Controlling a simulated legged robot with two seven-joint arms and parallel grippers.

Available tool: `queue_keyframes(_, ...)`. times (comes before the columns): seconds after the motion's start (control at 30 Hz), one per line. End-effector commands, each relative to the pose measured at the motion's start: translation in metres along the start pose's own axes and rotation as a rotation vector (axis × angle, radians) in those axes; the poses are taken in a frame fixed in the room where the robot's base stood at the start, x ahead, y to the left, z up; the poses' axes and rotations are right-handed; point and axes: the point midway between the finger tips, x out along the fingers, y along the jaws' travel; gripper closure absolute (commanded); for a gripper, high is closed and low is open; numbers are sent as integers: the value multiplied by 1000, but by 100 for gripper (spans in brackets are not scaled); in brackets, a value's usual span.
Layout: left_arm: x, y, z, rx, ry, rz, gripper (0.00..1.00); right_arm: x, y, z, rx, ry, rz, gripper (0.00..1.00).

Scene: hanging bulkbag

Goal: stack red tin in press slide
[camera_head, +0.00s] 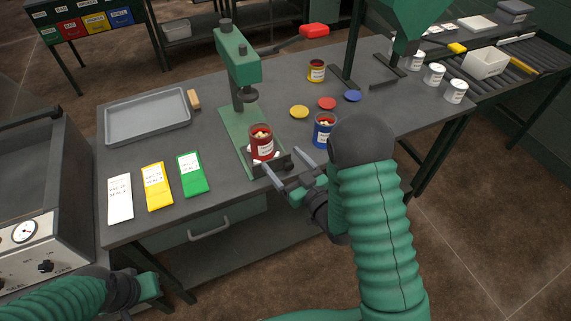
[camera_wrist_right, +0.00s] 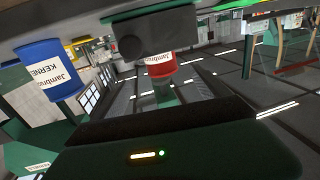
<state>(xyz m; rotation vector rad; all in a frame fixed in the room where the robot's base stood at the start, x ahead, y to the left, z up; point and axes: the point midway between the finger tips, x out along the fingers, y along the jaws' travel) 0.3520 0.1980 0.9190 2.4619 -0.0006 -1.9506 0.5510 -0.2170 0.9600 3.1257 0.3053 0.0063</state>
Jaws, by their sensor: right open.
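The red tin (camera_head: 262,141) stands upright and open at the front end of the green press base (camera_head: 232,140), with pale pieces in its top. The slide under it is partly hidden, so I cannot tell exactly how the tin is seated. The press head (camera_head: 238,58) is above and behind the tin. My right gripper (camera_head: 284,160) is open and empty, its fingers pointing toward the press just front-right of the tin. In the right wrist view the red tin (camera_wrist_right: 160,66) shows partly behind a dark block. My left gripper (camera_head: 148,286) is low at the left, its fingers unclear.
A yellow tin (camera_head: 316,71) stands farther back. A grey tray (camera_head: 148,116) and coloured cards (camera_head: 193,174) lie left.

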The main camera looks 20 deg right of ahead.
Motion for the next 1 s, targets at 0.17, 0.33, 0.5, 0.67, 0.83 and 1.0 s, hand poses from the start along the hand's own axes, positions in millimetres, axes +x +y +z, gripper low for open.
queue_keyframes(0.17,1,0,0,0,0,0,100,-4,1,4,-13,-77,17,15)
queue_keyframes(0.33,1,0,0,0,0,0,100,-10,5,26,-34,-415,96,15)
queue_keyframes(0.5,1,0,0,0,0,0,100,-74,-10,45,17,-859,168,15)
queue_keyframes(0.67,1,0,0,0,0,0,100,-153,-41,44,94,-1190,176,15)
queue_keyframes(0.83,1,0,0,0,0,0,100,-191,-58,40,130,-1333,164,15)
queue_keyframes(1.0,1,0,0,0,0,0,100,-193,-59,40,131,-1342,164,15)
